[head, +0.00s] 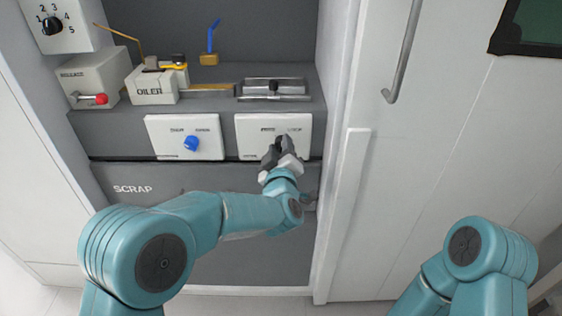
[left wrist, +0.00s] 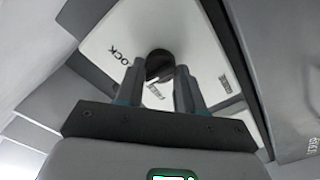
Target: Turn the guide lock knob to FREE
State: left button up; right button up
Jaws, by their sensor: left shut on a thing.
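The guide lock panel is a white plate (head: 246,128) on the right of the grey front, with FREE printed at left and LOCK at right. The plate also shows in the left wrist view (left wrist: 205,50). My left gripper (head: 281,150) is at this plate. In the left wrist view its two fingers stand on either side of a dark round knob (left wrist: 160,63), shut on it. LOCK reads on the left there. In the head view the gripper hides the knob, and I cannot tell which way it points. My right gripper is out of view.
A white plate with a blue knob (head: 191,143) is just left. Above are the oiler (head: 153,90), a metal clamp-like part (head: 273,88) and a box with a red-ended lever (head: 97,78). A dark numbered knob (head: 52,26) is top left. A white cabinet wall (head: 344,200) stands close right.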

pick_arm(q)
jog(key=n+b, duration=0.1)
jog(key=b, duration=0.1)
jog(key=n+b, duration=0.4)
jog(key=shift+f, duration=0.35)
jog(key=n+b, duration=0.3)
jog(key=shift+r+n+b, duration=0.1)
jog(key=shift+n+b, duration=0.6)
jog(key=shift+n, duration=0.1)
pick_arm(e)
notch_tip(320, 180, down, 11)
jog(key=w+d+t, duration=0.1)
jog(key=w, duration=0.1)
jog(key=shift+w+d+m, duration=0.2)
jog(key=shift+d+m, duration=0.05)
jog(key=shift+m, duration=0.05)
pick_arm(q)
jog(key=shift+r, duration=0.1)
jog(key=o, duration=1)
jog(key=shift+o, duration=0.2)
